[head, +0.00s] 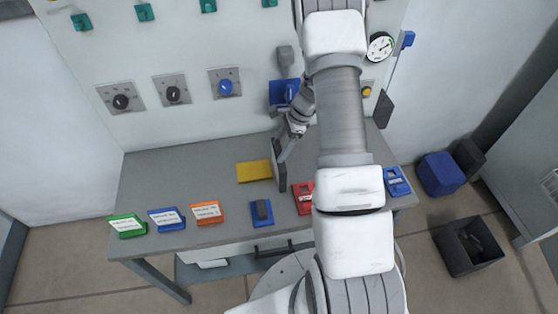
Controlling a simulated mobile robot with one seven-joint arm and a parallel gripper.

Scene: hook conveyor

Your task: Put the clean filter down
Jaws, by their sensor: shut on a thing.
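My gripper (291,137) is above the back of the grey table, just right of the middle. It is shut on a thin grey slab with a dark face, which I take to be the filter (279,168). The filter is held on edge, close above the table or touching it; I cannot tell which. A flat yellow pad (254,171) lies on the table just left of the filter, and the filter hides part of its right end. I cannot read any marking on the filter.
On the grey table (170,180), labelled green (127,226), blue (166,218) and orange (207,213) blocks stand front left. A blue holder with a dark piece (262,212) and a red block (303,197) stand nearer the middle. Knobs line the wall panel. The table's back left is clear.

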